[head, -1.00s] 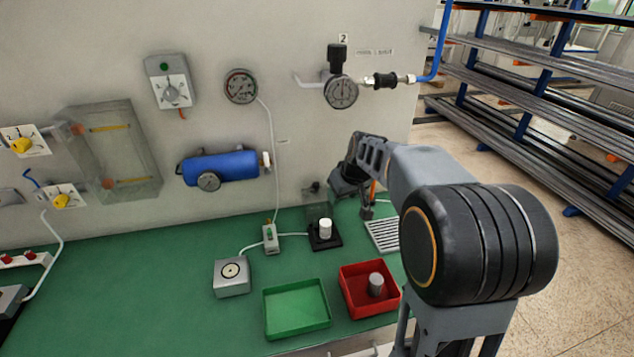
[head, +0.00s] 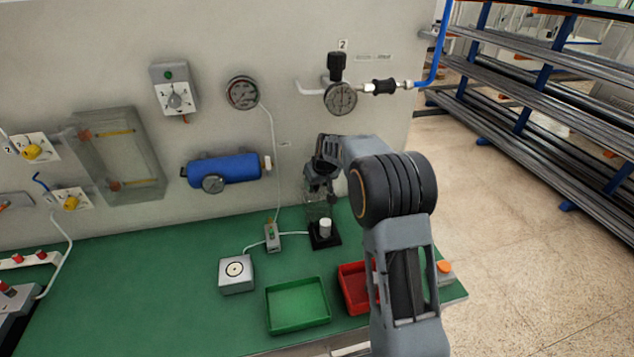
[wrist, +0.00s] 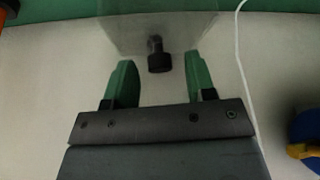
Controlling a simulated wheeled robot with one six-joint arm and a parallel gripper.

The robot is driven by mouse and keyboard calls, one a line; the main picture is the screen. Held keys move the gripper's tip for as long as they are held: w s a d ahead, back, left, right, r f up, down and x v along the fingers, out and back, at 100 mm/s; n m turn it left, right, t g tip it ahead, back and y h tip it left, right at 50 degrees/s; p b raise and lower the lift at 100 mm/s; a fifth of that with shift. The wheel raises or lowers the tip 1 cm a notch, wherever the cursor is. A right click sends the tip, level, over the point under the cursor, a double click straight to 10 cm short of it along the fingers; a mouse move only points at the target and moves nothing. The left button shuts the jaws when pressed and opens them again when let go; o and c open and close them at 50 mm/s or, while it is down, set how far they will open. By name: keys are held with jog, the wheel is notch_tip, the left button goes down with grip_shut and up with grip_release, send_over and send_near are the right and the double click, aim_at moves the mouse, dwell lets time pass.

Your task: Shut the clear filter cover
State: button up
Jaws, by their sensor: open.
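The clear filter cover (head: 312,210) stands raised behind a white filter element (head: 325,227) on its black base (head: 331,243). In the wrist view the clear cover (wrist: 155,22) is a see-through panel at the top, with a black knob (wrist: 158,58) on it. My gripper (head: 318,190) is at the top of the cover, by the wall. In the wrist view its green fingers (wrist: 160,75) are apart, one on each side of the knob, with gaps showing on both sides. My gripper hides part of the cover in the head view.
A green tray (head: 297,308) and a red tray (head: 352,288), partly behind my arm, lie in front. A small grey valve block (head: 272,237) with a hose is left of the base. A blue tank (head: 222,168) and gauge (head: 340,98) are on the wall.

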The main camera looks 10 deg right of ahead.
jog(key=shift+f, duration=0.15)
grip_shut()
dwell(0.4)
